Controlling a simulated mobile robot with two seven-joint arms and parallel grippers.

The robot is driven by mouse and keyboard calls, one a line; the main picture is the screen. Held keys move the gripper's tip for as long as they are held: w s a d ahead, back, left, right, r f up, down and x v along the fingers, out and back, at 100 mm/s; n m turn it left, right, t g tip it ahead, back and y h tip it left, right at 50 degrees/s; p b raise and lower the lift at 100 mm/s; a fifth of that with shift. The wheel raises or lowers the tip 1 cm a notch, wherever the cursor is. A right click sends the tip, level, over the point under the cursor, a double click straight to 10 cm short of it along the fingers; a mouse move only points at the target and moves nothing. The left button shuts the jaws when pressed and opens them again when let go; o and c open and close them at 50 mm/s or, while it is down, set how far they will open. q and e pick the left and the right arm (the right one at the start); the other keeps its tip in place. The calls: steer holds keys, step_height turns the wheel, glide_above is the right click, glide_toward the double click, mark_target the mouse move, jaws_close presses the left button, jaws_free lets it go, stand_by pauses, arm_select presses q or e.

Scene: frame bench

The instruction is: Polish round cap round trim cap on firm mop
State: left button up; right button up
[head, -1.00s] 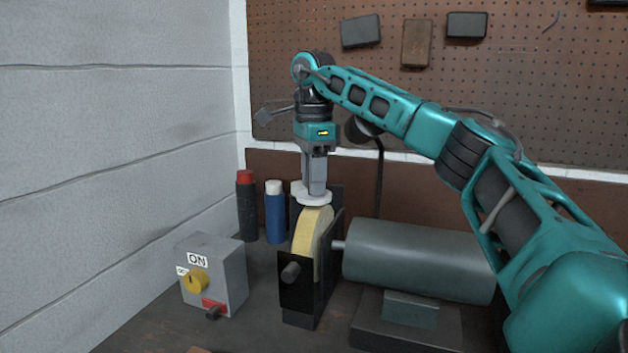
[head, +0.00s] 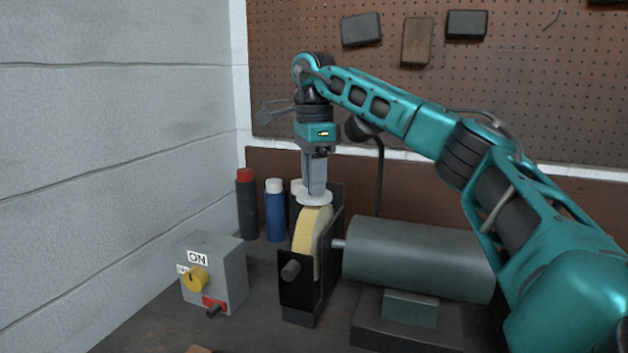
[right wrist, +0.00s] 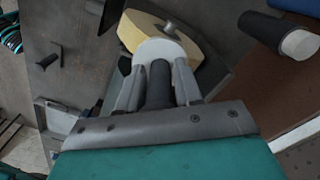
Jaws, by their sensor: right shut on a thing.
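My right gripper (head: 315,190) points straight down and is shut on the round cap (head: 314,199), a white disc at its fingertips. In the right wrist view the cap (right wrist: 158,51) shows just past the fingers, with a dark stem between them (right wrist: 158,85). The cap is at the top of the yellow mop wheel (head: 308,228), lying flat or slightly tilted. It appears to touch the wheel's rim, but the contact itself is hidden. The mop wheel also shows in the right wrist view (right wrist: 135,27). My left gripper is not in view.
A black guard (head: 297,290) surrounds the wheel, with a grey motor (head: 415,258) to its right. A grey switch box (head: 222,275) with a yellow knob and an ON label stands at left. Bottles with red (head: 246,210) and white (head: 275,215) tops stand behind, near the wall.

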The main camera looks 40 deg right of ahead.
steer(key=shift+f, duration=0.7)
steer(key=shift+r, duration=0.1)
stand_by(1.1)
steer(key=shift+r, duration=0.95)
steer(key=shift+f, duration=0.95)
stand_by(1.4)
steer(key=shift+r, duration=0.95)
steer(key=shift+f, duration=1)
stand_by(0.9)
